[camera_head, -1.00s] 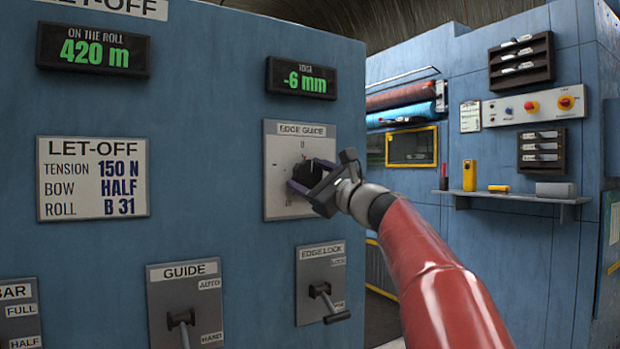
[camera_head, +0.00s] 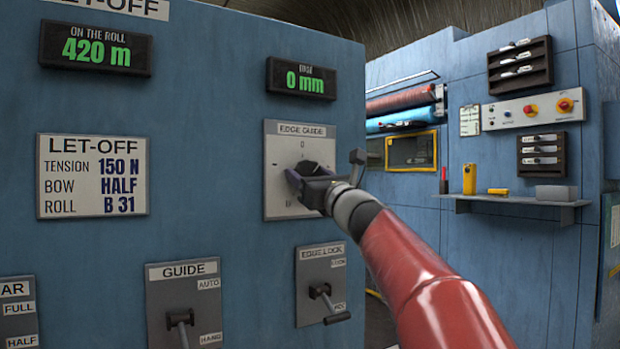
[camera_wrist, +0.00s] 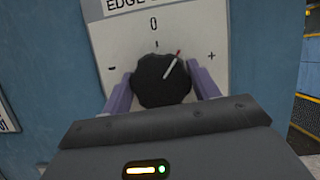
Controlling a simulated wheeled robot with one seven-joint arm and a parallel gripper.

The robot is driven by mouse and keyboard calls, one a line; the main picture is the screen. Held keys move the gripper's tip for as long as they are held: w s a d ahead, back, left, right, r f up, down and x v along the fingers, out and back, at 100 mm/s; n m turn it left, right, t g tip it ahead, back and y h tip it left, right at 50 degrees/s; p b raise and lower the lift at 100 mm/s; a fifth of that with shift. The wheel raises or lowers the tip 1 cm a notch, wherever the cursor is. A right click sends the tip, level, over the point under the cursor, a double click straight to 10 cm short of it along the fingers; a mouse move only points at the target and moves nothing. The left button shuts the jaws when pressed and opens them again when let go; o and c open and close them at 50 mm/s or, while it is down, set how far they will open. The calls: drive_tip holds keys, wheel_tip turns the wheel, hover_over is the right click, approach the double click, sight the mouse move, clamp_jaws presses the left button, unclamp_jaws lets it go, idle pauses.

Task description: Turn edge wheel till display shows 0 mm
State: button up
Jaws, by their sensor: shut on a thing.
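The edge display (camera_head: 301,80) reads 0 mm in green. Below it, the edge guide plate (camera_head: 283,205) carries the black edge wheel, mostly hidden by my gripper in the head view. In the wrist view the wheel (camera_wrist: 150,90) shows a white pointer with a red tip, tilted up and a little right of the 0 mark; a minus and a plus mark stand to its left and right. My gripper (camera_head: 308,178) is shut on the wheel, with one purple finger (camera_wrist: 118,98) on the left side and another (camera_wrist: 205,84) on the right.
The edge lock lever (camera_head: 328,300) is on a plate just below, and the guide lever (camera_head: 181,318) is lower left. The let-off sign (camera_head: 93,176) is to the left. A grey shelf (camera_head: 512,199) with small items is on the far wall at right.

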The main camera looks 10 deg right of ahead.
idle(0.4)
drive_tip(key=o, duration=1)
drive_tip(key=shift+c, duration=0.2)
drive_tip(key=shift+s, duration=0.1)
drive_tip(key=b+v, duration=0.2)
drive_tip(key=v, duration=0.5)
drive_tip(key=shift+s+f, duration=0.2)
drive_tip(key=shift+s, duration=0.1)
drive_tip(key=shift+d, duration=0.1)
